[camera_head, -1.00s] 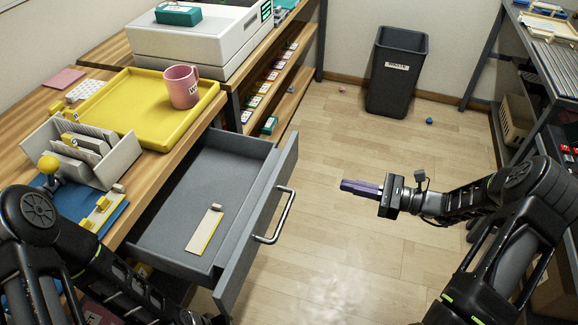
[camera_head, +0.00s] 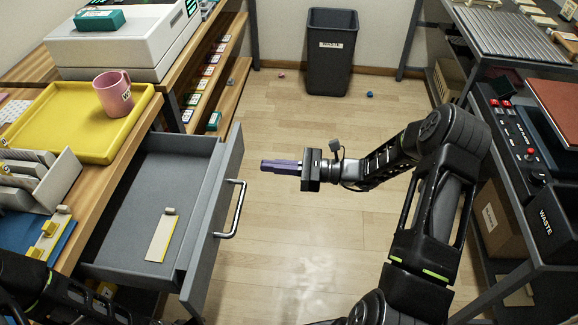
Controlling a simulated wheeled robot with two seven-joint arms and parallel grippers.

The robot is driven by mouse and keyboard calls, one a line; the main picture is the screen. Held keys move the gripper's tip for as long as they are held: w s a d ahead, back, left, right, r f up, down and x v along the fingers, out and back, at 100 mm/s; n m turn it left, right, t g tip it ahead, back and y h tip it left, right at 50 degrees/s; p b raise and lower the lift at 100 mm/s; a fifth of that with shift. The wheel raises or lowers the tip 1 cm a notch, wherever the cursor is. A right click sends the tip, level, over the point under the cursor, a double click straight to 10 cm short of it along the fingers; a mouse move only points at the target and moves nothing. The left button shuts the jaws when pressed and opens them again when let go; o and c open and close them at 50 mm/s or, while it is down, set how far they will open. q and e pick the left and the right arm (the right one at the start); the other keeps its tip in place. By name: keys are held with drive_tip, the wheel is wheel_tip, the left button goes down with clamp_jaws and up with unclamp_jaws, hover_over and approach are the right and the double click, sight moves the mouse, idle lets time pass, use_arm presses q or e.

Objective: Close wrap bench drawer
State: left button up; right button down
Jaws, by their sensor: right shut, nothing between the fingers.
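The grey bench drawer (camera_head: 128,222) is pulled out from under the wooden bench at the left. Its front carries a metal bar handle (camera_head: 238,210). A flat cream strip with a yellow edge (camera_head: 161,238) lies inside it. My right gripper (camera_head: 266,166) is shut and empty, pointing left. In the picture it is a little right of the drawer front and above the handle, apart from both. My left arm shows at the lower left, but its gripper is out of view.
A yellow tray (camera_head: 38,128) with a pink mug (camera_head: 113,94) stands on the bench beside a grey file holder (camera_head: 42,185). A black waste bin (camera_head: 331,55) stands at the back. A dark workbench is at the right.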

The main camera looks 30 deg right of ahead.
sight(235, 163)
drive_tip(key=x, duration=0.6)
drive_tip(key=shift+w+a, duration=0.15)
drive_tip(key=shift+a, duration=0.05)
drive_tip(key=b+x, duration=0.7)
drive_tip(key=x, duration=1.8)
drive_tip(key=shift+a, duration=0.2)
drive_tip(key=shift+w+a, duration=0.15)
drive_tip(key=shift+a, duration=0.05)
drive_tip(key=shift+r, duration=0.2)
drive_tip(key=shift+r, duration=0.15)
